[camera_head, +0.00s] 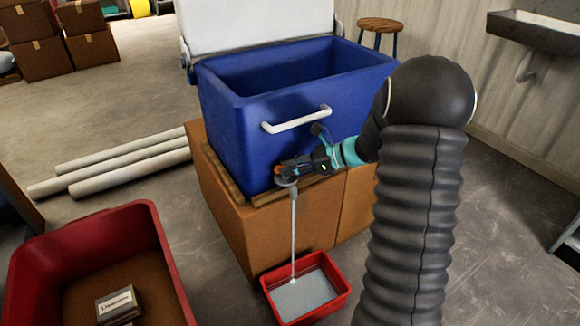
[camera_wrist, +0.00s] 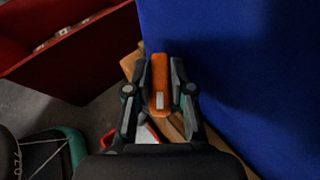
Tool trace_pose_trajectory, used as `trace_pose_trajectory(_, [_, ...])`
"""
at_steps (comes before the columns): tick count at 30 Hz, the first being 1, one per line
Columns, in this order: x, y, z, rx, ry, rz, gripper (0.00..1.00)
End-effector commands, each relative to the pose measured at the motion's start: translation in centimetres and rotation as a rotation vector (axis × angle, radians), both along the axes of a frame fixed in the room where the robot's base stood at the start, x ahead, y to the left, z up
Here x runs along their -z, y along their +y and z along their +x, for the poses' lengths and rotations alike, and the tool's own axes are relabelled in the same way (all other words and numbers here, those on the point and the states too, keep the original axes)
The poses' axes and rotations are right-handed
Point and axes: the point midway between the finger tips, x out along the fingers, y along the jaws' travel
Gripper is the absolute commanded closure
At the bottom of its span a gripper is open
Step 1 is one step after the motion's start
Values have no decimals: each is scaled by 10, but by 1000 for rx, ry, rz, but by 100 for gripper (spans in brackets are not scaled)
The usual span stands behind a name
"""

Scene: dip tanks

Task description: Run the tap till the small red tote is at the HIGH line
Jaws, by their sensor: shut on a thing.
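A blue cooler tank (camera_head: 235,150) with a white handle stands on a brown base. Its tap (camera_head: 287,185) is low on the front. My gripper (camera_head: 290,170) is at the tap, shut on its orange lever (camera_wrist: 160,82), which shows between the fingers in the wrist view. A thin stream of water (camera_head: 293,235) falls from the tap into the small red tote (camera_head: 340,300) on the floor. Pale water (camera_head: 303,294) covers the tote's bottom. The HIGH line cannot be made out. In the wrist view the small tote is mostly hidden behind my gripper.
A larger red tote (camera_head: 155,235) with a small labelled box (camera_head: 118,305) inside stands at the left. White pipes (camera_head: 125,165) lie on the floor behind it. Cardboard boxes (camera_head: 92,48), a stool (camera_head: 380,26) and a wall sink (camera_head: 535,32) are farther back.

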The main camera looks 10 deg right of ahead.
Motion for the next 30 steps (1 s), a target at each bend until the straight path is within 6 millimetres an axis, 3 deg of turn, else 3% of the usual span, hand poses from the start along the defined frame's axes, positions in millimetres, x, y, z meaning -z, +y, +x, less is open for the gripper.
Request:
trace_pose_trajectory(8, [-1, 0, 0, 19, -1, 0, 100])
trace_pose_trajectory(9, [-1, 0, 0, 19, -1, 0, 72])
trace_pose_trajectory(10, [-1, 0, 0, 19, -1, 0, 67])
trace_pose_trajectory(22, [-3, -5, -2, 20, -2, -1, 67])
trace_pose_trajectory(30, [-20, -44, -17, 24, -3, -1, 67])
